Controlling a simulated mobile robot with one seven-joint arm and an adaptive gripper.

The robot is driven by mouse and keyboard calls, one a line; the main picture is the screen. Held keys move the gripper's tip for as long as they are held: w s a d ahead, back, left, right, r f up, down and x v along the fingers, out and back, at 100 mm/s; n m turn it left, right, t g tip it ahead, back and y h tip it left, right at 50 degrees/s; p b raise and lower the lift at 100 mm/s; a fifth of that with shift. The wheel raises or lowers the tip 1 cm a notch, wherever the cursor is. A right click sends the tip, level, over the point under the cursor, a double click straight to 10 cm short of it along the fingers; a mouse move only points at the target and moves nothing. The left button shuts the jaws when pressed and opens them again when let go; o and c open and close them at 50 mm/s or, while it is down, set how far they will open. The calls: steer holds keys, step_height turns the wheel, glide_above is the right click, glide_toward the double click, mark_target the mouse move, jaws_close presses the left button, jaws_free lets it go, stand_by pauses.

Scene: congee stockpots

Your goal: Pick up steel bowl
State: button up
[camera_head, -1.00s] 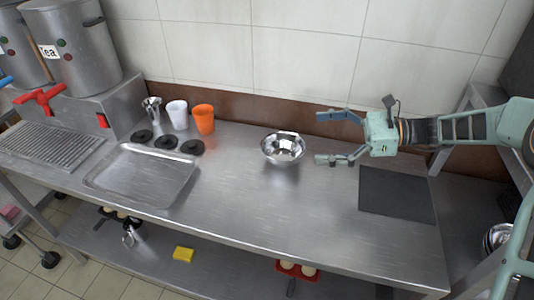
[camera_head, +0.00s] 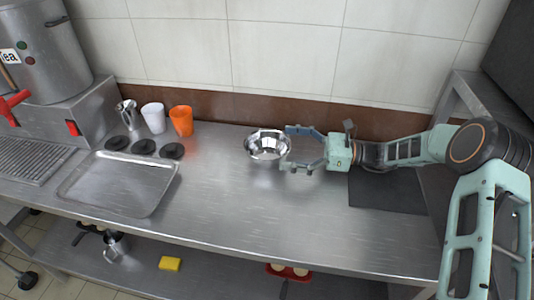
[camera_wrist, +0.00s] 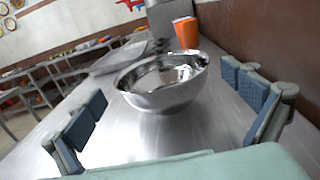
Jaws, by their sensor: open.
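The steel bowl (camera_head: 267,145) is shiny and round and stands upright on the steel counter, near the back wall. My gripper (camera_head: 288,149) is open at the bowl's right side, its fingers pointing left toward it. In the head view the fingertips overlap the bowl's right edge; I cannot tell whether they touch it. In the wrist view the bowl (camera_wrist: 163,82) lies ahead, between and beyond the two spread fingers (camera_wrist: 172,112), with nothing held.
An orange cup (camera_head: 181,121), a white cup (camera_head: 153,118) and a metal cup (camera_head: 127,114) stand at the back left. Black discs (camera_head: 144,147) and a shallow steel tray (camera_head: 118,184) lie nearby. A dark board (camera_head: 388,192) lies under my arm. The counter's front middle is clear.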

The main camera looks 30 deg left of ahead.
mark_target(267, 156)
steer(key=x, duration=0.5)
steer(key=c, duration=0.9)
steer(key=shift+r, duration=0.1)
